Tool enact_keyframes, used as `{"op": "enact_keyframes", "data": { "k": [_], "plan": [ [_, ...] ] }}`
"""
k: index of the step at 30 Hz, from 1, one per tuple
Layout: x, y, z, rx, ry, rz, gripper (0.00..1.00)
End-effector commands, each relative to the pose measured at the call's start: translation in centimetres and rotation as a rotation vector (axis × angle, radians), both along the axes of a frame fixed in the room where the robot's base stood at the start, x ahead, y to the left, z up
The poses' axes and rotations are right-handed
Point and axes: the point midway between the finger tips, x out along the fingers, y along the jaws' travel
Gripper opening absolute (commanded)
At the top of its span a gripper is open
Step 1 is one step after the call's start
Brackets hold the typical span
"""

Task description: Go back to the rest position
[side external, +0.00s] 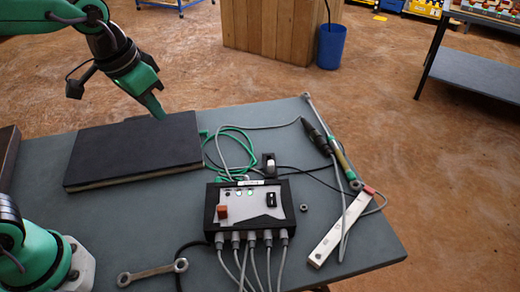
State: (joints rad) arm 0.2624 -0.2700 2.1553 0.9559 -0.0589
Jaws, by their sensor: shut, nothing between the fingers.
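My gripper (155,106) hangs above the dark flat slab (130,150) at the left of the grey table. Its green fingers point down and to the right, over the slab's far right part. They are closed together with nothing held. A small gap seems to lie between the fingertips and the slab, though contact is hard to judge from this angle.
A black control box (250,208) with several cables stands mid-table. A wrench (152,272), a nut (304,208), a silver bar (340,228) and a dark probe-like tool (316,135) lie around it. Green cable (222,133) loops beside the slab. A blue bin (331,46) stands beyond.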

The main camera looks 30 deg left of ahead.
Motion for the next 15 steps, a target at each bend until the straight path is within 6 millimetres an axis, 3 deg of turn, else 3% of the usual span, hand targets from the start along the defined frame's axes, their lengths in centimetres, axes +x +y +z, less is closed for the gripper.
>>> {"op": "enact_keyframes", "data": {
  "k": [6,15],
  "plan": [
    [-3.2,3.6,0.6,-0.009,-0.069,0.075,0.00],
    [-7.4,7.2,0.1,-0.008,-0.154,0.165,0.00]
  ]
}}
